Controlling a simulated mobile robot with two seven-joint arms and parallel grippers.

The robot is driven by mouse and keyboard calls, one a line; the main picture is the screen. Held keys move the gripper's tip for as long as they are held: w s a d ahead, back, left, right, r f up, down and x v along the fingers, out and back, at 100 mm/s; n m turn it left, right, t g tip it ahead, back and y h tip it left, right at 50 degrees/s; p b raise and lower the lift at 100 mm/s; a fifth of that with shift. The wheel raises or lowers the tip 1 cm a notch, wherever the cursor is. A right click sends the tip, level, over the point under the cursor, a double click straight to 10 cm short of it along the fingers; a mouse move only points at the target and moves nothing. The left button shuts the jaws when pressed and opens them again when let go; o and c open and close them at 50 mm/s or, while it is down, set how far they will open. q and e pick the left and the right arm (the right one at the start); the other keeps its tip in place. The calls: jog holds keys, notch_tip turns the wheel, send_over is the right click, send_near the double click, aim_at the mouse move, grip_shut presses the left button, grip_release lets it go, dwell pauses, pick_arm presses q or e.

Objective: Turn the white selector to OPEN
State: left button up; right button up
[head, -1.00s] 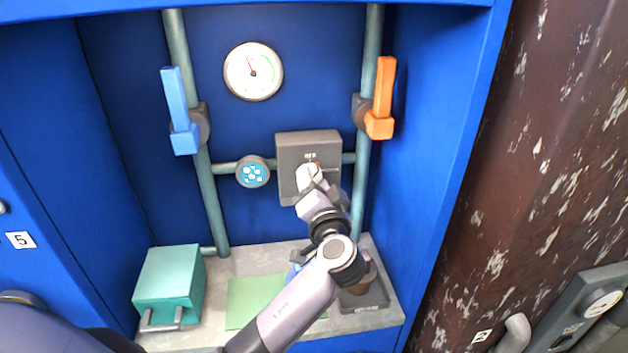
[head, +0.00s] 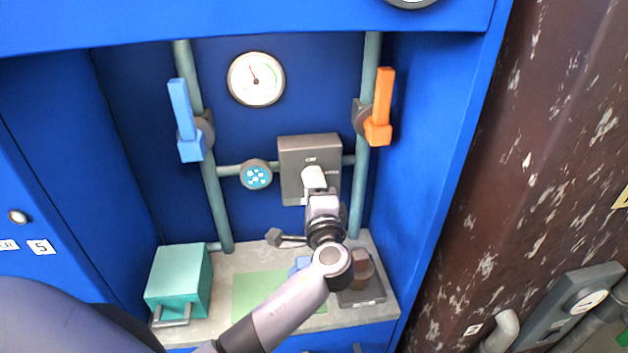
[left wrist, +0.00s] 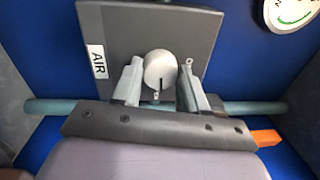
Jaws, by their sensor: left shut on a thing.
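The white selector (head: 313,177) is a round knob on the front of a dark grey box (head: 292,152) on the back wall. In the left wrist view the knob (left wrist: 160,70) sits between the two fingers of my left gripper (left wrist: 158,88), with a small dark mark on its near edge. My left gripper (head: 318,192) is shut on it. The box's lettering is too small to read surely in the head view; a label reading AIR (left wrist: 97,61) shows in the left wrist view. My right gripper is not in view.
A blue lever (head: 185,120) and an orange lever (head: 380,105) flank the box on pipes. A gauge (head: 256,79) and a round blue-faced fitting (head: 256,175) are on the left. Below are a teal box (head: 178,278), a green mat (head: 252,296) and a brown object (head: 362,268).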

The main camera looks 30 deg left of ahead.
pick_arm(q)
jog(key=shift+m+p, duration=0.3)
jog(key=shift+m, duration=0.4)
jog(key=o, duration=1.1)
jog(key=shift+c, duration=0.2)
jog(key=b+v, duration=0.1)
jog(key=v, duration=0.6)
jog(key=shift+s+d, duration=0.1)
